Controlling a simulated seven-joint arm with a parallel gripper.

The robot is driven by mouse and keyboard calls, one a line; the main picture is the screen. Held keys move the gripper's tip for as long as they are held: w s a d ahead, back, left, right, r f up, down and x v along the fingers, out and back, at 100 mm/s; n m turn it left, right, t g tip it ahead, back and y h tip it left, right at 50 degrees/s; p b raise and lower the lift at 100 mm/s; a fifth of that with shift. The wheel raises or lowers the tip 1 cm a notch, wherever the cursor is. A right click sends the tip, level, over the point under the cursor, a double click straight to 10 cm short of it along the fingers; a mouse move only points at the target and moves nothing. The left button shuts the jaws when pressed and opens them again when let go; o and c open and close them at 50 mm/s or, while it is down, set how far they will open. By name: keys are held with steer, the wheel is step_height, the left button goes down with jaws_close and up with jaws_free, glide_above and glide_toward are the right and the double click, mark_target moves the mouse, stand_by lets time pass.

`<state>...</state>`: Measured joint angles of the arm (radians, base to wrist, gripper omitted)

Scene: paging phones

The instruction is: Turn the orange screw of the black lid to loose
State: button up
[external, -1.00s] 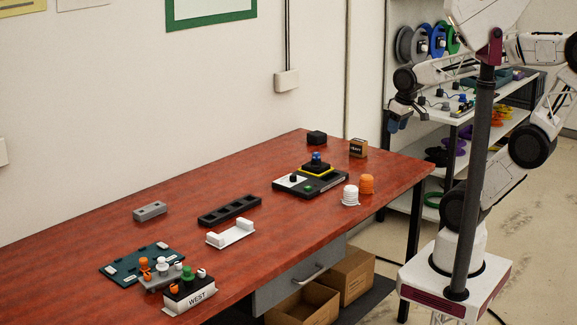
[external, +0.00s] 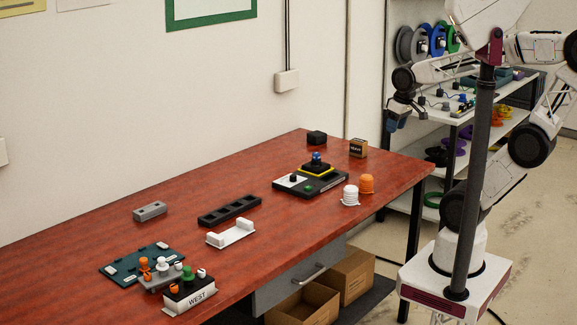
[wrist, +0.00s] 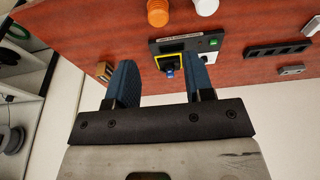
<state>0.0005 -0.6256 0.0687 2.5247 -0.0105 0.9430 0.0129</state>
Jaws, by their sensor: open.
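The black lid (external: 190,287) tops a white box marked WEST at the near left of the table, in the external view. A small orange screw (external: 174,288) sits at its left end, beside a green knob (external: 187,272) and a white one (external: 202,273). My gripper (external: 394,123) is at the far right, in the air beyond the table's right end and far from the lid. In the wrist view its two blue fingers (wrist: 163,82) are apart with nothing held. The lid is not in the wrist view.
A grey plate (external: 150,281) with orange and white knobs stands close to the lid. A control box (external: 293,183) with a blue button, a white cap (external: 350,196) and an orange cap (external: 366,184) stand at the table's right. The table's middle front is mostly clear.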

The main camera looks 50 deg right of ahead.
steer(key=w+a+r+n, duration=0.3)
steer(key=w+a, duration=0.5)
steer(key=w, duration=0.1)
steer(key=w+a+r+n, duration=0.3)
steer(key=w+a, duration=0.5)
steer(key=a, duration=0.1)
steer(key=w+a+f+n+g, duration=0.1)
steer(key=w+a+n, duration=0.25)
steer(key=a, duration=0.75)
steer(key=w+a+n+g, duration=0.15)
steer(key=w+a, duration=0.35)
steer(key=a, duration=0.7)
steer(key=a+f+n, duration=0.3)
steer(key=a, duration=1.1)
steer(key=s+a+f+n, duration=0.2)
steer(key=s+a+f, duration=0.3)
steer(key=a, duration=0.7)
steer(key=s+a+f+n, duration=0.2)
steer(key=s+a+f, duration=0.3)
steer(key=a, duration=0.8)
steer(key=s+a+f+n, duration=0.3)
steer(key=s+a+f, duration=0.2)
steer(key=a, duration=0.7)
steer(key=shift+s+a, duration=0.2)
steer(key=shift+s, duration=0.15)
steer(key=shift+s+a+f, duration=0.1)
steer(key=shift+s+a, duration=0.2)
steer(key=shift+a, duration=0.05)
